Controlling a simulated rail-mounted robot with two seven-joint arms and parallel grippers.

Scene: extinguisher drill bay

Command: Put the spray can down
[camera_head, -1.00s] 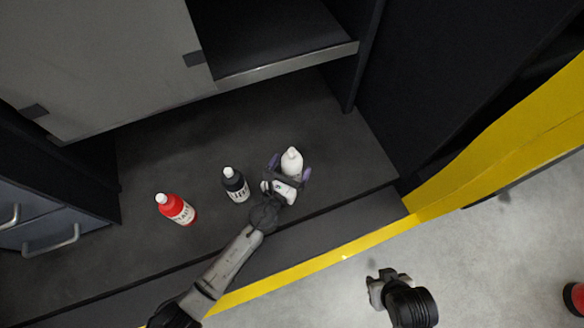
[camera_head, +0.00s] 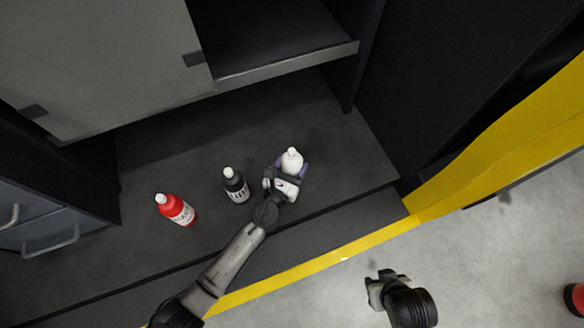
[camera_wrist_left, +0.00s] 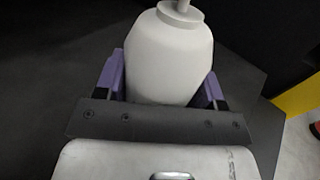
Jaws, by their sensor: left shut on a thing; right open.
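The white spray can (camera_head: 292,160) is upright at the right part of the dark shelf surface (camera_head: 330,150). My left gripper (camera_head: 291,170) is shut on it, with a purple finger on each side. The left wrist view shows the can's body (camera_wrist_left: 170,62) between the two purple fingers (camera_wrist_left: 168,85). The can's lower part is hidden by the gripper, so I cannot tell whether its base touches the surface. My right gripper (camera_head: 376,289) is open and empty, over the floor outside the yellow edge.
A black bottle (camera_head: 236,186) stands just left of my left gripper, and a red bottle (camera_head: 175,209) further left. A grey raised shelf edge (camera_head: 290,64) lies behind. A dark wall (camera_head: 400,110) is on the right. The surface between can and wall is clear.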

